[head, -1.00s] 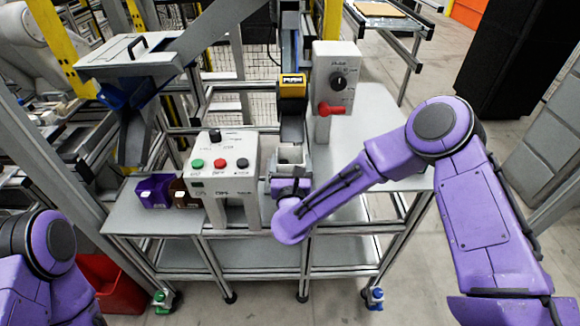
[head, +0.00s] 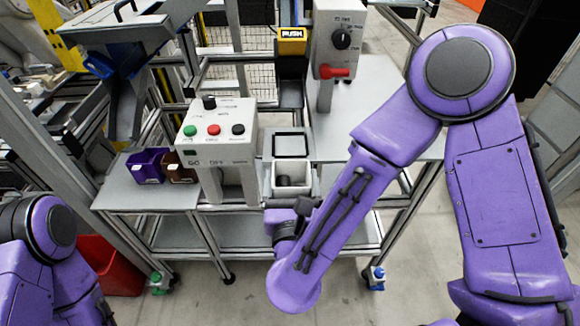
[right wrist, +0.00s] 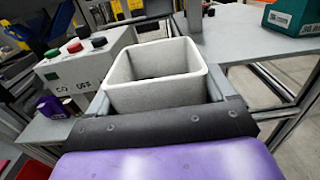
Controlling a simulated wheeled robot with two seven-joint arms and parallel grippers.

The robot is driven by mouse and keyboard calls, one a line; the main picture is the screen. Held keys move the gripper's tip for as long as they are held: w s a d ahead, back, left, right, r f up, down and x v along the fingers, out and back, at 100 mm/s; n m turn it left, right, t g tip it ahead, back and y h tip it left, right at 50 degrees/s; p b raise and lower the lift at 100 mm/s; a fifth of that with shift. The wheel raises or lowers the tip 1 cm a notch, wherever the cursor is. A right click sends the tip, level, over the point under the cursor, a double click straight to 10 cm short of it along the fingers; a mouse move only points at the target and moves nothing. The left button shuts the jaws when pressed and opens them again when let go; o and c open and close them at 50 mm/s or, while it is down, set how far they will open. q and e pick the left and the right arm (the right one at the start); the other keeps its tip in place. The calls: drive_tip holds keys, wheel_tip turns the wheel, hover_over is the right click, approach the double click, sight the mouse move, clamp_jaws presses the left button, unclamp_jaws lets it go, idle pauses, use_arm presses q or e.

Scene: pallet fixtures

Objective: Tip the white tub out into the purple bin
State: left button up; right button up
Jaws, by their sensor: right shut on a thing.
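The white tub (head: 291,173) is upright and open-topped, at the front edge of the table just in front of a dark square frame. In the right wrist view the tub (right wrist: 158,95) fills the middle, with something dark low inside that I cannot make out. My right gripper (head: 291,203) is at the tub's near side and shut on it; its fingertips are mostly hidden. The purple bin (head: 147,166) stands on the table to the left, beyond the control box. It also shows in the right wrist view (right wrist: 52,107). My left gripper is out of view.
A white control box (head: 216,138) on legs stands between the tub and the purple bin. A brown bin (head: 180,170) adjoins the purple one. A second box with a red lever (head: 334,72) stands behind right. A red container (head: 108,266) is on the floor at left.

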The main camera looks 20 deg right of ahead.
sight(292, 169)
drive_tip(key=shift+s+a+r, duration=0.1)
drive_tip(key=shift+s, duration=0.25)
drive_tip(key=shift+s+r+p, duration=0.1)
drive_tip(key=shift+r+p, duration=1.75)
drive_tip(key=shift+r, duration=0.6)
drive_tip(key=shift+f, duration=0.1)
